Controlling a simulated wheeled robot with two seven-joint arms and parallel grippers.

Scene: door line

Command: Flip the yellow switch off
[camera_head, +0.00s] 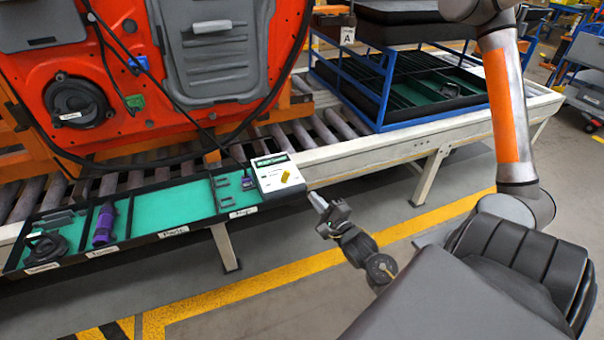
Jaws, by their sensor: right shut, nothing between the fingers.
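The yellow switch (285,177) sits on the top face of a small white box (268,181) with a dark display strip. The box stands at the right end of the green-lined tray, beside the roller conveyor. I cannot tell the switch's position at this size. My right gripper (317,199) is shut and empty. Its tip points toward the box, a little to the right of and below it in the picture, apart from the switch. My left gripper is not in view.
The tray (172,233) holds a purple tool (104,224) and dark parts. An orange door panel (150,120) with a hanging black cable stands behind. A blue rack (385,85) rests on the conveyor (350,160). The floor right of the tray is clear.

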